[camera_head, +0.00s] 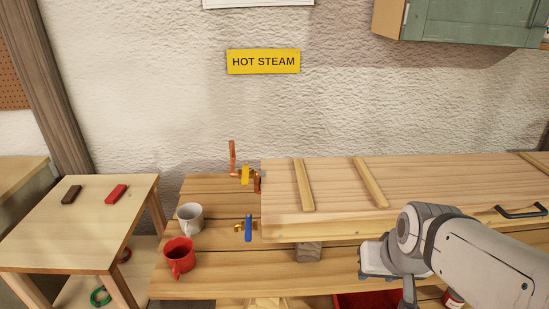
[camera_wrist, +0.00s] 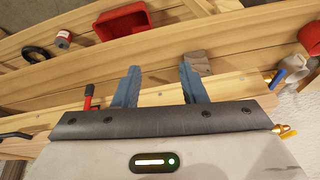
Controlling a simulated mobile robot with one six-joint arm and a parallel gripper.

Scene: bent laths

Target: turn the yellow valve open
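The yellow valve (camera_head: 245,175) has a small yellow handle on copper pipework at the back of the bench, just left of the large wooden lid-like panel. It also shows at the right edge of the wrist view (camera_wrist: 284,131), partly cut off behind my gripper body. My gripper (camera_wrist: 160,82) has its two blue-grey fingers apart, with only wood visible between them. In the head view my gripper is mostly hidden by my arm, well to the right of the valve and in front of the panel. A blue-handled valve (camera_head: 248,228) sits nearer than the yellow one.
The raised panel (camera_head: 430,180) with battens (camera_head: 369,182) stands between my arm and the yellow valve. A white mug (camera_head: 190,218) and red mug (camera_head: 179,257) stand left of the valves. A red bin (camera_wrist: 124,20) lies beyond.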

